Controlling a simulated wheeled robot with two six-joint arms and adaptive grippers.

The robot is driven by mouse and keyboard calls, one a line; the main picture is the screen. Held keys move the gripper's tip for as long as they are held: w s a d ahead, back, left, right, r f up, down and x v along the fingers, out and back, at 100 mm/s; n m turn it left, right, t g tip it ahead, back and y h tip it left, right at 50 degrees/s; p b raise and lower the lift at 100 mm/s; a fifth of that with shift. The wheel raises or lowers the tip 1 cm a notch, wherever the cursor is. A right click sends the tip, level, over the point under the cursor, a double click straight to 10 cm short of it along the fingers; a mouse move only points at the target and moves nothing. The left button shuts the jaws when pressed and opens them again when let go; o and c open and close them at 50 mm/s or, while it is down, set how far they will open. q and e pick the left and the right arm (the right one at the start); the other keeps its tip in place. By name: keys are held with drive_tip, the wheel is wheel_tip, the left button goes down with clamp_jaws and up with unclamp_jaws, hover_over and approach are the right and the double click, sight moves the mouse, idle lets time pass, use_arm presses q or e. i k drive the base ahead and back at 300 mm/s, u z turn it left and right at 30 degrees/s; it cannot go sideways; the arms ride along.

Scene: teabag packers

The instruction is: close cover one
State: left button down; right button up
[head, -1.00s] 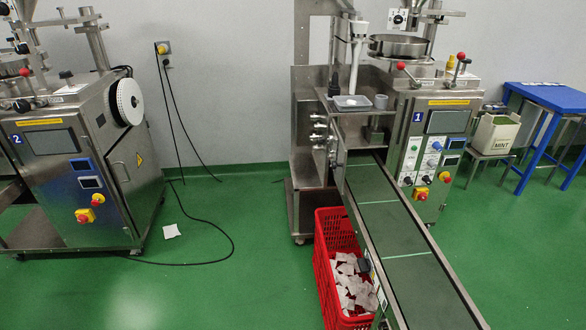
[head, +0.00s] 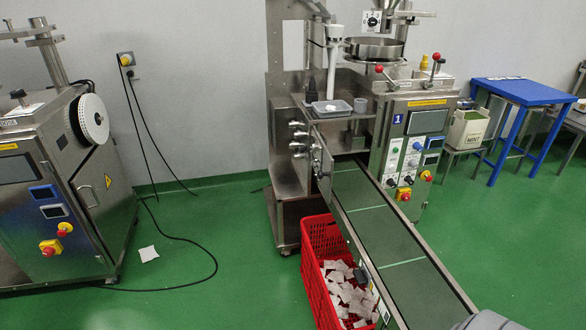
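The packing machine marked 1 (head: 398,120) stands right of centre against the wall, with a control panel of knobs and buttons on its front. A round steel pan (head: 374,49) sits on top of it. A tall steel panel (head: 284,45) rises at its left side. I cannot clearly tell which part is cover one, or whether it is open. Neither gripper is in view. A grey rounded shape (head: 487,321) at the bottom right edge may be part of my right arm.
A conveyor (head: 360,215) slopes from machine 1 toward the lower right. A red crate (head: 322,240) of teabags stands beside it. Another machine (head: 60,190) is at left, with a black cable on the green floor. A blue table (head: 525,92) and mint box (head: 467,129) are right.

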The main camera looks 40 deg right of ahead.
sight(322, 160)
drive_tip(key=z, duration=0.05)
drive_tip(key=i, duration=0.6)
drive_tip(key=z, duration=2.55)
